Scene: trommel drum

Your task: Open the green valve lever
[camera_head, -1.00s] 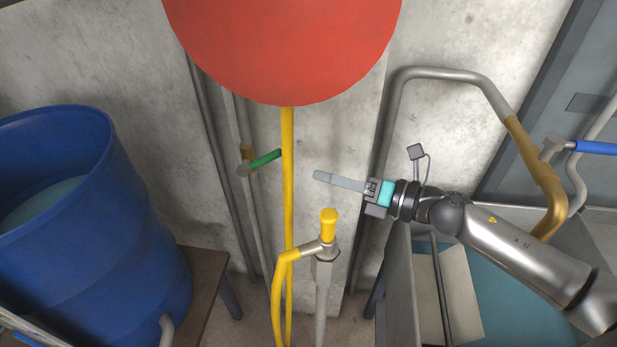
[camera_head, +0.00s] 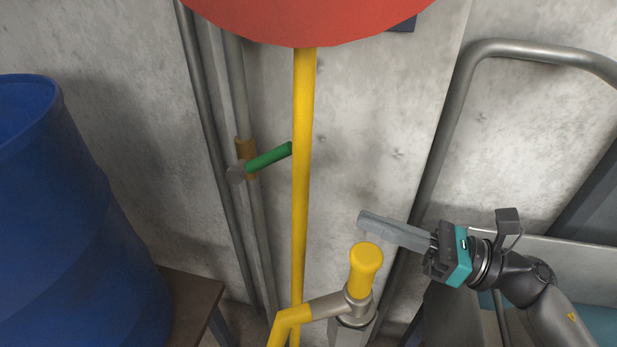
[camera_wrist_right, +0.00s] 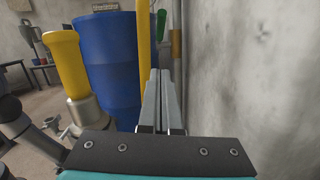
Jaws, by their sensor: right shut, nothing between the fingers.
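The green valve lever (camera_head: 268,157) sticks out to the right and slightly up from a brass valve body (camera_head: 246,152) on a grey wall pipe. Its tip ends at the left edge of the yellow pole, as seen in the head view. In the right wrist view the green lever (camera_wrist_right: 161,24) shows small, beyond the fingertips. My right gripper (camera_head: 365,220) is shut and empty, right of the yellow pole and lower than the lever, apart from it. In the right wrist view its fingers (camera_wrist_right: 163,75) lie together. My left gripper is not in view.
A yellow pole (camera_head: 303,180) stands between my right gripper and the lever in the head view. A yellow-capped fitting (camera_head: 366,268) is just below the fingers. A red disc (camera_head: 310,18) is above. A blue barrel (camera_head: 70,220) stands left, beside a wooden table (camera_head: 195,295).

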